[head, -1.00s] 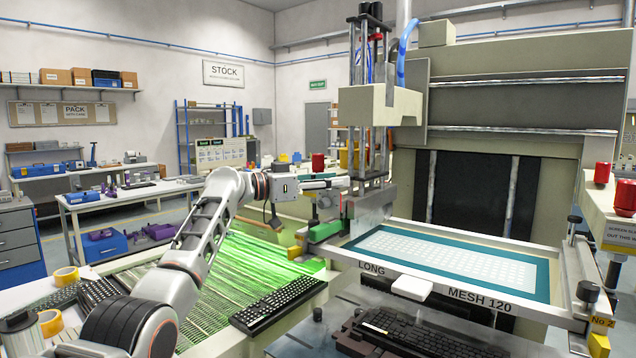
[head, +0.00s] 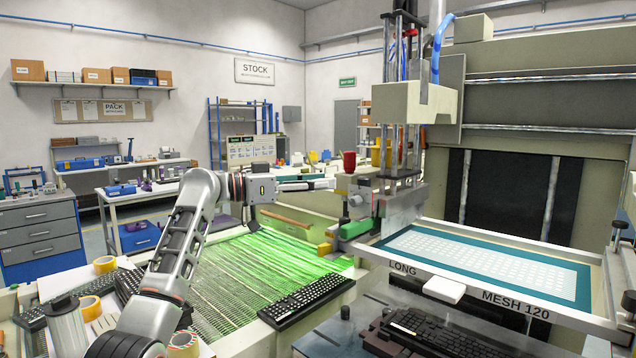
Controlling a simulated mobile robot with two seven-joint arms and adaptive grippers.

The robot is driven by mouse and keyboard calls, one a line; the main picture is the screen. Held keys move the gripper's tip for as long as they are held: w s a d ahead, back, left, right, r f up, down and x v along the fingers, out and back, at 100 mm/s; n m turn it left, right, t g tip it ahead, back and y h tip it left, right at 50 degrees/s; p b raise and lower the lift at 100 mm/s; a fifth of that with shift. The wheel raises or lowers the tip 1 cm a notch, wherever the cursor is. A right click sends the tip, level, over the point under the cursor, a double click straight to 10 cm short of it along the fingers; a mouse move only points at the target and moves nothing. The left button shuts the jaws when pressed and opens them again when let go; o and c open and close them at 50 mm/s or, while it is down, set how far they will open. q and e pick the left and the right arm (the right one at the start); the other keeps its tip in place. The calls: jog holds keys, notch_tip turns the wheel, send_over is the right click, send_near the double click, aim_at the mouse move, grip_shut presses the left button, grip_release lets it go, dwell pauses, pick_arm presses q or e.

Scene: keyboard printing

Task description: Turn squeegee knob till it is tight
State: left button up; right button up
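The squeegee carriage (head: 402,207) hangs on the print head above the left end of the screen frame, as a grey metal plate. A small grey block with knob-like fittings (head: 357,190) sits at its left side; which fitting is the squeegee knob is too small to tell. My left gripper (head: 328,184) points right at about the height of this block, with its fingertips just left of it in the picture. I see no clear contact. The fingers show edge-on, so their opening cannot be made out. My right gripper is not in view.
The printing screen (head: 480,262), marked MESH 120, lies right of the carriage. A green block (head: 355,228) sits below the fittings. A black keyboard (head: 306,300) lies by the green-lit bed (head: 240,270); another keyboard (head: 425,332) lies at the front. Tape rolls (head: 104,264) are at left.

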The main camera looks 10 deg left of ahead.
pick_arm(q)
jog(key=w+d+r+m+t+y, duration=0.3)
jog(key=d+r+m+t+y, duration=0.4)
jog(key=m, duration=0.8)
jog(key=m+g+h+b, duration=0.1)
jog(key=m+g+h, duration=0.1)
jog(key=m, duration=1.4)
send_near(359, 181)
jog(key=x, duration=0.4)
jog(key=shift+d, duration=0.15)
jog(key=shift+p+x, duration=0.55)
jog(key=shift+x, duration=3.3)
jog(key=c, duration=1.1)
